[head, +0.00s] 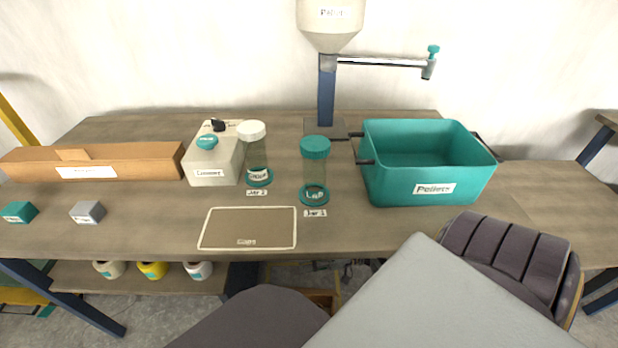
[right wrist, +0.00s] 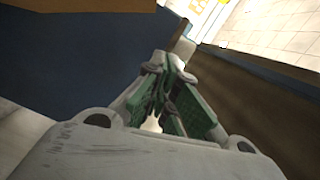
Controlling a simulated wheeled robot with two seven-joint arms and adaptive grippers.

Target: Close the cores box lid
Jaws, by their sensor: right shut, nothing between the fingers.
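A long brown box (head: 92,163) with a white label lies at the left of the table in the head view; its label is too small to read. Its top looks covered, with a raised brown piece near the middle, but I cannot tell whether this is the cores box or its lid. My right gripper (right wrist: 170,100), with green finger pads, is shut and empty in the right wrist view. It is not near the brown box in any view. My left gripper is not in view.
A teal pellets bin (head: 430,188) stands open at the right. Two jars, one with a teal lid (head: 315,147) and one with a white lid (head: 251,131), stand mid-table beside a beige device (head: 214,170). A flat mat (head: 248,228) lies in front. Small teal (head: 20,212) and grey (head: 88,212) blocks sit left.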

